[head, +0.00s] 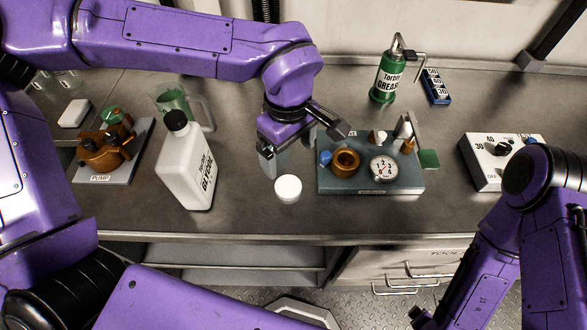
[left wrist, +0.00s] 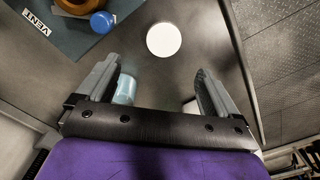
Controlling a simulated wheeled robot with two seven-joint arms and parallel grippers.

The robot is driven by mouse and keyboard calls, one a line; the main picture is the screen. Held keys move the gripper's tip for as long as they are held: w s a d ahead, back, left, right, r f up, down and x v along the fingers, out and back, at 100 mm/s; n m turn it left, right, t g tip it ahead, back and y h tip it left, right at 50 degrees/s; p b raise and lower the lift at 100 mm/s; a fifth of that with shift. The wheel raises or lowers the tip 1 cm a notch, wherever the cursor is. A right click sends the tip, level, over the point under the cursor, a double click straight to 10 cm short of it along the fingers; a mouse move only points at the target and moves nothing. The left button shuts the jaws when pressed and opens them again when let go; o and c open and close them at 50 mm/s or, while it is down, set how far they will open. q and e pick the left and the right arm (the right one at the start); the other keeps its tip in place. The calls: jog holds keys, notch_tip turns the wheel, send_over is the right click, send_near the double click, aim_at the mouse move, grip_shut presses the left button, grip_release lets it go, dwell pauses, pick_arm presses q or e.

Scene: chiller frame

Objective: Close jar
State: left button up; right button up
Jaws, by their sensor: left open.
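A round white lid (head: 288,188) lies on the grey bench near its front edge. It also shows in the left wrist view (left wrist: 163,40), ahead of the fingertips. A pale blue-green glass jar (left wrist: 125,88) shows in the left wrist view beside the left-hand finger, partly hidden by the gripper. In the head view it is mostly hidden behind the gripper. My left gripper (head: 300,142) is open and empty above the bench, behind the lid; its fingers also show in the left wrist view (left wrist: 157,73). My right gripper (head: 431,312) is low at the bottom right, its jaws unclear.
A blue-grey block with gauge (head: 405,184) stands right of the lid. A white bottle (head: 190,165) stands to the left, with a pump (head: 105,148) beyond. A green grease can (head: 387,78) stands at the back. A white dial box (head: 485,170) stands at the right.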

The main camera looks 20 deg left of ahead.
pick_arm(q)
jog(key=s, duration=0.2)
send_over(288, 186)
notch_tip(288, 186, down, 5)
jog(key=shift+w+d+r, duration=0.1)
jog(key=shift+d+r, duration=0.05)
jog(key=shift+r, duration=0.05)
jog(key=shift+f, duration=0.25)
jog(key=shift+s, duration=0.3)
jog(key=shift+w+f+p, duration=0.2)
jog(key=shift+f+p, duration=0.3)
jog(key=shift+f, duration=2.15)
jog(key=c, duration=1.1)
